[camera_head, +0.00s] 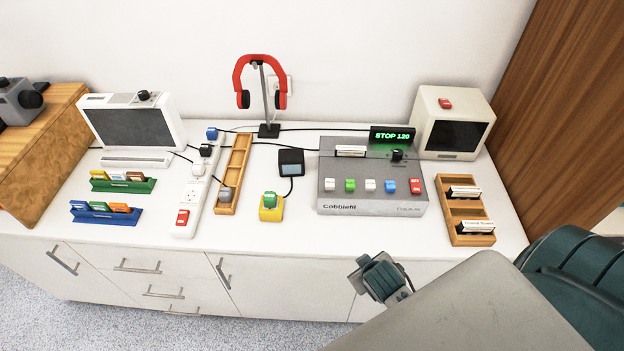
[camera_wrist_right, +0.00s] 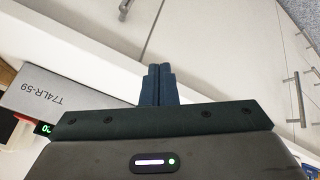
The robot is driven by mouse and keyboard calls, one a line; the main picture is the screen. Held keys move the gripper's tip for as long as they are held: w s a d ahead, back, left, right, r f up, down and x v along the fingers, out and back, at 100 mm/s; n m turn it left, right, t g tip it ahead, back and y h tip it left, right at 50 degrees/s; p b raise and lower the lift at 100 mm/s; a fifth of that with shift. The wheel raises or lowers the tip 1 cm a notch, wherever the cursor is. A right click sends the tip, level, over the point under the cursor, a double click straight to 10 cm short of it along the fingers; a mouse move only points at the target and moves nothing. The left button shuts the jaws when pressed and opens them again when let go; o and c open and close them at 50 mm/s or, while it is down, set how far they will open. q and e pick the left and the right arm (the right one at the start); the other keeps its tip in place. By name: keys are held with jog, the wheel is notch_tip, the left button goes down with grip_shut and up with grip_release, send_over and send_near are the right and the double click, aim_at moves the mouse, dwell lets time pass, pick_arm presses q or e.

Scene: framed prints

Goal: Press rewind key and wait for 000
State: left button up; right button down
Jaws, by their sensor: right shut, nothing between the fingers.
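A grey cassette deck (camera_head: 372,206) stands on the white counter, right of centre in the head view. Its front carries a row of coloured keys: a white key (camera_head: 329,184), a green key (camera_head: 350,185), another white key (camera_head: 371,185), a blue key (camera_head: 390,186) and a red key (camera_head: 415,186). A green display (camera_head: 392,136) behind it reads "STOP 120". My right gripper (camera_head: 378,277) is shut and empty, in front of the counter's edge and below the deck. In the right wrist view its fingers (camera_wrist_right: 158,84) are together. My left gripper is not in view.
A white monitor (camera_head: 453,124) and a wooden tray (camera_head: 466,210) stand right of the deck. Cables cross the counter.

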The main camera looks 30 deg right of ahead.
jog(key=w+d+r+n+t, duration=0.3)
jog(key=w+r+n+t, duration=0.75)
jog(key=w+r, duration=0.95)
jog(key=w+a+r+n+t+y, duration=0.1)
jog(key=a+r+n+t+y, duration=0.3)
jog(key=r+n+y, duration=0.45)
jog(key=n+g+p, duration=0.1)
jog(key=n+g, duration=1.2)
jog(key=n, duration=0.1)
send_over(334, 184)
notch_tip(334, 184, down, 7)
jog(key=shift+h, duration=0.25)
notch_tip(334, 184, down, 9)
jog(key=b, duration=0.6)
jog(key=shift+r, duration=0.15)
